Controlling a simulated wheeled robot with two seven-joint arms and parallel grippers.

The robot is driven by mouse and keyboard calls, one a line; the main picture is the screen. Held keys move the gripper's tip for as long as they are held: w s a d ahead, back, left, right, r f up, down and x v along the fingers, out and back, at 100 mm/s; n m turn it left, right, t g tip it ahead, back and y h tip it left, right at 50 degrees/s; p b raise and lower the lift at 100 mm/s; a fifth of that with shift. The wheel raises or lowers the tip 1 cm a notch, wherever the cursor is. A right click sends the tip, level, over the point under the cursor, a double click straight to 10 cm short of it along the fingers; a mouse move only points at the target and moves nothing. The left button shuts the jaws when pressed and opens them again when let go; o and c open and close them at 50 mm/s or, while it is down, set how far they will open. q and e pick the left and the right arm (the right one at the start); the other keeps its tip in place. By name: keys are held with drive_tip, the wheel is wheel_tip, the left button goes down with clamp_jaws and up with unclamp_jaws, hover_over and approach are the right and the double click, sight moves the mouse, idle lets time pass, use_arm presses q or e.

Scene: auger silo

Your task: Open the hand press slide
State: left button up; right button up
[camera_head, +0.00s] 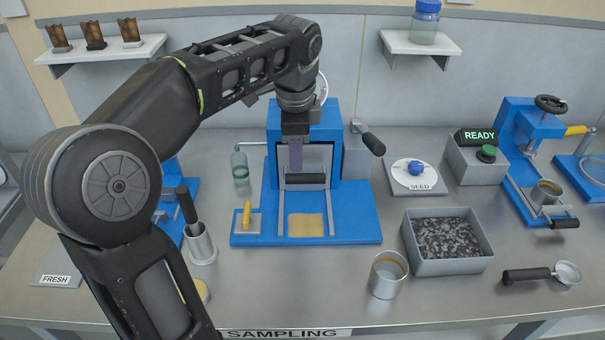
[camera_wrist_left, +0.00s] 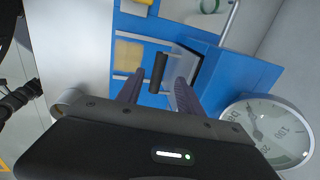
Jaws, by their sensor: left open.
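The blue hand press (camera_head: 355,205) stands at the back middle of the bench. Its slide has a black bar handle (camera_head: 305,181), upright in the left wrist view (camera_wrist_left: 158,72), in front of the press opening. Two pale rails run forward from it beside a tan square pad (camera_head: 306,225). My left gripper (camera_head: 296,168) points down at the handle from above. In the left wrist view its two purple fingers (camera_wrist_left: 158,88) are apart, with the handle showing between them; I cannot tell if they touch it. My right gripper is not in view.
A black-gripped lever (camera_head: 372,143) sticks out at the press's right. A yellow-handled part (camera_head: 247,215) stands on its left front. A dial gauge (camera_wrist_left: 262,135) is close to the gripper. A grey bin of dark granules (camera_head: 447,240) and a metal cup (camera_head: 387,275) stand front right.

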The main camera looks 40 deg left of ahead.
sight(297, 176)
use_arm(q)
drive_tip(key=shift+f, duration=0.1)
drive_tip(key=f, duration=0.2)
drive_tip(key=w+f, duration=0.1)
drive_tip(key=f, duration=0.4)
drive_tip(key=shift+w+a+f, duration=0.15)
drive_tip(key=shift+a+f, duration=0.1)
drive_tip(key=shift+a, duration=0.15)
clamp_jaws()
idle(1.1)
